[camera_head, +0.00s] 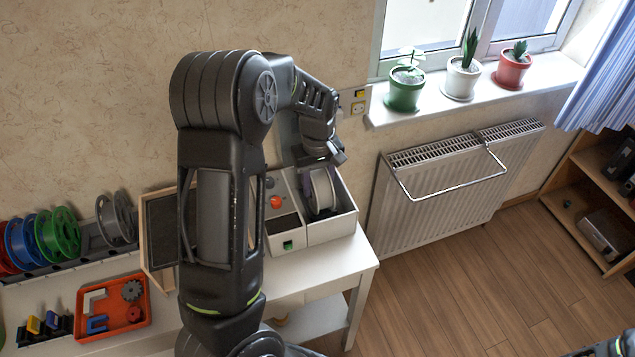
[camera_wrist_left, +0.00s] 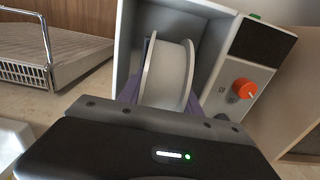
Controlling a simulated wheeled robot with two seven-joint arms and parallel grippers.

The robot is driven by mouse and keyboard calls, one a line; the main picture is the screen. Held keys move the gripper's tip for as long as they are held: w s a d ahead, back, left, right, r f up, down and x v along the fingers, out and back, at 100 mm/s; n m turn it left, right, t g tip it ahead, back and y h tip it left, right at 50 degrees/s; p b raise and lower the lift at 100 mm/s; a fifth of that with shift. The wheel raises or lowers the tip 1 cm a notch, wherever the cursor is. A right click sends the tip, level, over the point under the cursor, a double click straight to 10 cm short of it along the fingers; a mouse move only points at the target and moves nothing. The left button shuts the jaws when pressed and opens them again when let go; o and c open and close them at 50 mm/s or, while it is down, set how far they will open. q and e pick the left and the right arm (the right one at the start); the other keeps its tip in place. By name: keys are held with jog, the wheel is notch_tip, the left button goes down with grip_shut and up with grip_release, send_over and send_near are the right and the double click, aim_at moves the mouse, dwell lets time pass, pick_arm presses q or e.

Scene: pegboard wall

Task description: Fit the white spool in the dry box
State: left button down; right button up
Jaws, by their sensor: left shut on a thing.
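The white spool (camera_head: 321,191) is inside the open compartment of the dry box (camera_head: 334,229), upright on its rim, close to the compartment walls. My left gripper (camera_head: 325,163) reaches down over the box from above and is shut on the spool. In the left wrist view the spool (camera_wrist_left: 166,74) shows between the two purple-tinted fingers, with the pale box wall (camera_wrist_left: 124,45) beside it. Whether the spool touches the compartment floor is hidden. My right gripper is not in view.
The box's panel has an orange knob (camera_head: 276,202). A wood-framed dark panel (camera_head: 160,230) stands left of it. Several coloured spools (camera_head: 60,232) stand on a rack, and an orange tray (camera_head: 112,309) holds small parts. A radiator (camera_head: 440,185) is to the right.

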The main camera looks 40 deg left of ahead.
pick_arm(q)
jog(key=c, duration=0.7)
grip_release()
jog(key=shift+c, duration=0.2)
jog(key=shift+r, duration=0.1)
notch_tip(320, 180, up, 8)
jog(key=shift+f+b, duration=0.15)
jog(key=shift+b, duration=0.3)
jog(key=shift+f, duration=0.1)
